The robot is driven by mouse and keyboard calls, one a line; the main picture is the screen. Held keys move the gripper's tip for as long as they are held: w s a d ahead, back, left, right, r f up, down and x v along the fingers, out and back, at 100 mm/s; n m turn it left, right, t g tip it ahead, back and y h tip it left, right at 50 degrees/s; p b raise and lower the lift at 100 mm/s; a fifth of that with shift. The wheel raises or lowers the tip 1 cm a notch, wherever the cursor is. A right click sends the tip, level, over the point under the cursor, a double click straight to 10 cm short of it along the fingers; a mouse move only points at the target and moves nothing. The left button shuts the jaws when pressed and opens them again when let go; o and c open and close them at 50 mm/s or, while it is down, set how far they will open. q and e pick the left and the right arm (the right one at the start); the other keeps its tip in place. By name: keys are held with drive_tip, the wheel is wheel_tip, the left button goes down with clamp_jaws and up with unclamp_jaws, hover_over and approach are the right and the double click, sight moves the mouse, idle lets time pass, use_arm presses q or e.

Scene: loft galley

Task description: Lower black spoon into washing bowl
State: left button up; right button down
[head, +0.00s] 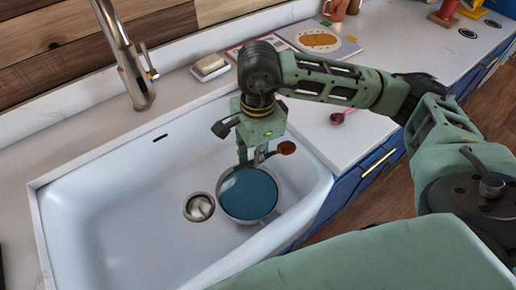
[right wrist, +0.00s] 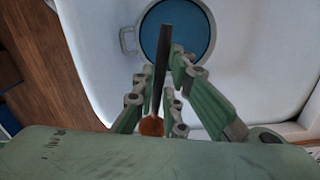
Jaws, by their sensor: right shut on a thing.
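The washing bowl (head: 281,188) is a round, pale-rimmed bowl with a handle, standing in the white sink right of the drain. Its inside shows a flat blue surface. It also shows in the right wrist view (right wrist: 127,40). My right gripper (head: 254,158) is over the bowl's far edge, shut on the spoon. The spoon (head: 287,147) has a brown-orange end pointing right in the head view. In the right wrist view, its black handle (right wrist: 162,58) runs between the fingers and overlaps the bowl. The fingers hide part of the spoon. My left gripper is out of view.
The sink (head: 110,215) has free room left of the drain (head: 199,207). A tall faucet (head: 133,75) stands at the back left. A soap dish (head: 210,70), a book (head: 318,40) and a pink spoon (head: 342,116) lie on the counter.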

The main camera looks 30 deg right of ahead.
drive_tip(key=w+d+f+m+b, duration=0.1)
drive_tip(key=f+m, duration=0.7)
drive_tip(key=m, duration=0.9)
drive_tip(key=w+d+f+m+b, duration=0.2)
drive_tip(key=f+m, duration=0.5)
drive_tip(key=m, duration=1)
drive_tip(key=shift+w+f+m+b, duration=0.35)
drive_tip(key=shift+w+b, duration=0.35)
drive_tip(key=shift+b, duration=0.2)
drive_tip(key=shift+f+b, duration=2.9)
drive_tip(key=shift+f, duration=0.9)
